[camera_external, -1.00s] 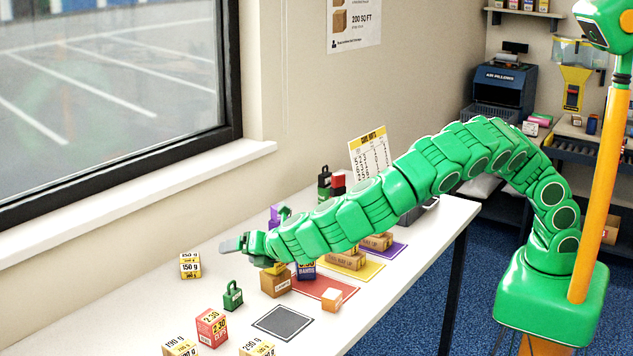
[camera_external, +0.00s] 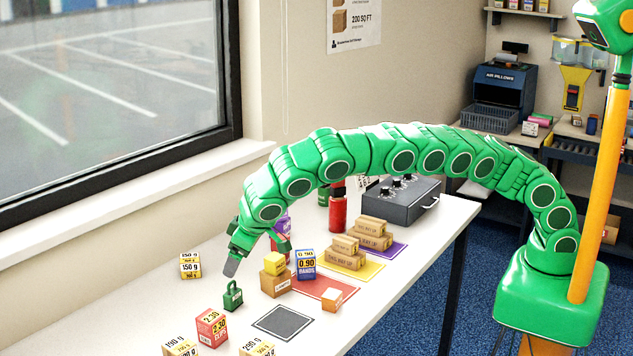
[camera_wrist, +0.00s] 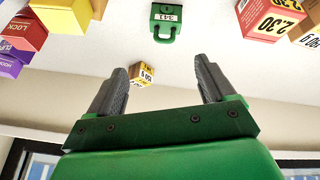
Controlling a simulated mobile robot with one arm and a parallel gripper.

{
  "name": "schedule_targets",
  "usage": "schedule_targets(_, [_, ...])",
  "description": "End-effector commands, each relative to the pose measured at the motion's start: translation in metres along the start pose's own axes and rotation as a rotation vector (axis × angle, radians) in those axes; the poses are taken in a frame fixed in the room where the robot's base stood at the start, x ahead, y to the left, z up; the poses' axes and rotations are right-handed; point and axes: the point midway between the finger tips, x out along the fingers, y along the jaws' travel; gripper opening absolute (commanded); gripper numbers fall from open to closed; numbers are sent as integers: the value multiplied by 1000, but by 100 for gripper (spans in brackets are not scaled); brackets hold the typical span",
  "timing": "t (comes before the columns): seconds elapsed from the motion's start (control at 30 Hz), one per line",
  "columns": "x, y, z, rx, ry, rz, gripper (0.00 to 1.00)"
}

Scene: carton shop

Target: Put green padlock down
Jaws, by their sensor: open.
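The green padlock (camera_external: 233,296) stands upright on the white table, between the red box and the brown carton with the yellow block. It also shows in the wrist view (camera_wrist: 165,22), with a small white label on its face, beyond my fingertips. My gripper (camera_external: 231,268) hangs just above and behind the padlock in the external view, pointing down. In the wrist view my gripper (camera_wrist: 166,72) has its two grey fingers wide apart with nothing between them touching. The padlock is apart from the fingers.
A small weight box (camera_external: 190,265) is at the left. A dark grey square (camera_external: 283,323) is bare. Cartons (camera_external: 344,253), a blue box (camera_external: 306,264) and a red bottle (camera_external: 338,208) stand to the right.

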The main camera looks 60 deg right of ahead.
Motion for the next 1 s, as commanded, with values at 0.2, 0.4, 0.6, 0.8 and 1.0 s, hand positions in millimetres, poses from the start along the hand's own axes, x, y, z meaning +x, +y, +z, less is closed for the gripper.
schedule_targets(0.2, [-4, -3, -2, 147, -40, -41, 83])
schedule_targets(0.4, [-6, -4, -1, 237, -70, -61, 83])
schedule_targets(0.6, [8, -8, 6, 254, -76, -65, 83])
schedule_targets(0.8, [28, -10, 16, 251, -79, -61, 83])
schedule_targets(1.0, [39, -13, 20, 251, -74, -65, 83])
